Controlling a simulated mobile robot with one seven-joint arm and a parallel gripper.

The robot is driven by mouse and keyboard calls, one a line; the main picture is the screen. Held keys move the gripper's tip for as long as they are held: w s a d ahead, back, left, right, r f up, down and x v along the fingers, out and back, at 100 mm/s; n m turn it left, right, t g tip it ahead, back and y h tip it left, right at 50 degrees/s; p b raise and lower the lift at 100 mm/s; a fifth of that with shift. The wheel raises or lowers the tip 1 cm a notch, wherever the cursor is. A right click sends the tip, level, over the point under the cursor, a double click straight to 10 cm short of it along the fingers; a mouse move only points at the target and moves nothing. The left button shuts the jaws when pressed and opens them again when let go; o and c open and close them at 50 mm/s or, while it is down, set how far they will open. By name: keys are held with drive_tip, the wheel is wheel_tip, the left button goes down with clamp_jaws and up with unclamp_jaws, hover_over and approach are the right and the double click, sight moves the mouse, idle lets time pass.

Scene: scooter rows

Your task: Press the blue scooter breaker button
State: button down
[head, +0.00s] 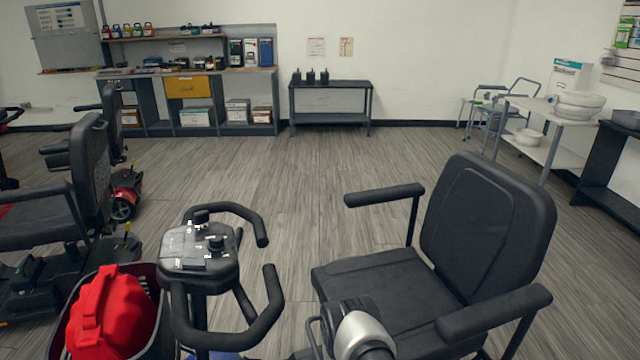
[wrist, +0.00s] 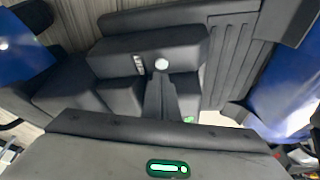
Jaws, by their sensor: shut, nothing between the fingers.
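The blue scooter's black seat (head: 485,225) and tiller (head: 200,255) fill the near part of the head view. A bit of its blue body (head: 225,355) shows at the bottom edge. In the wrist view, blue body panels (wrist: 280,85) flank a black housing (wrist: 185,45). A small round white spot (wrist: 161,64), which looks like the breaker button, is on the housing beside a pale slotted mark. My gripper (wrist: 160,78) is shut and empty, its fingertips just below that spot in the picture. I cannot tell if they touch it. The head view does not show the fingers.
A basket with a red bag (head: 108,310) is at the front left. Other scooters (head: 85,200) stand to the left. A workbench (head: 190,72), a low black table (head: 330,88) and a shelf with white basins (head: 580,103) stand farther back. The wooden floor between is clear.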

wheel_tip(320, 180, up, 5)
drive_tip(key=p, duration=0.3)
drive_tip(key=shift+f, duration=0.15)
